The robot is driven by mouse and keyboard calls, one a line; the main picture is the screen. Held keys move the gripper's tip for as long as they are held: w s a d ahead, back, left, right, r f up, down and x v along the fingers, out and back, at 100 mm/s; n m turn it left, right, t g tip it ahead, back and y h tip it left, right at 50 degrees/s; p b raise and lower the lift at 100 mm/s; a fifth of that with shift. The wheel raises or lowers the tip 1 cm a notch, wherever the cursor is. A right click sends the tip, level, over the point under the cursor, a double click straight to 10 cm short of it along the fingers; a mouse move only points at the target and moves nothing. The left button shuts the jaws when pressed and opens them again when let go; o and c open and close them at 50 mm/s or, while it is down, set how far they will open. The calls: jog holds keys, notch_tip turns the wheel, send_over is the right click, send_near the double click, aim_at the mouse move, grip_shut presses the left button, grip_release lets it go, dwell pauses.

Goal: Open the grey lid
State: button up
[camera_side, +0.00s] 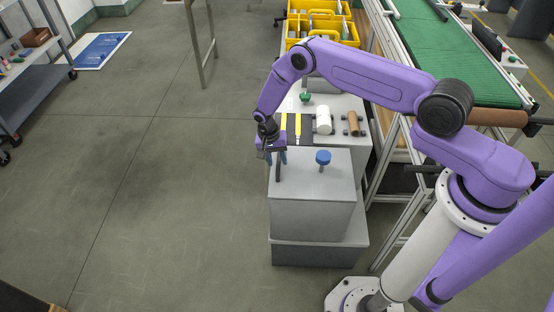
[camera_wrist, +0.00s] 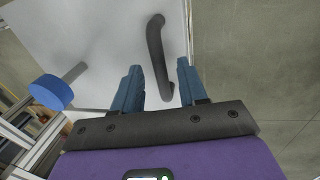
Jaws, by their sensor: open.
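The grey lid (camera_side: 302,184) is the flat top of a grey box (camera_side: 310,218), and it looks closed. A dark bar handle (camera_side: 279,171) stands near its left edge, and a blue knob (camera_side: 323,157) on a stem stands to the right. In the wrist view the lid (camera_wrist: 100,32) fills the upper left, with the curved handle (camera_wrist: 155,45) and the blue knob (camera_wrist: 51,92). My gripper (camera_side: 276,157) is open at the handle. Its blue fingers (camera_wrist: 158,68) lie on either side of the handle in the wrist view, with gaps showing; contact cannot be told.
Behind the box, a pale surface (camera_side: 347,104) bears a white cylinder (camera_side: 323,120), a brown roller (camera_side: 354,124) and yellow strips. Yellow bins (camera_side: 322,27) and a green conveyor (camera_side: 440,45) stand farther back. The floor (camera_side: 150,200) to the left is clear.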

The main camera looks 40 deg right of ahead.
jog(key=shift+f, duration=0.4)
grip_shut()
jog(key=shift+d+r, duration=0.1)
jog(key=shift+r, duration=0.1)
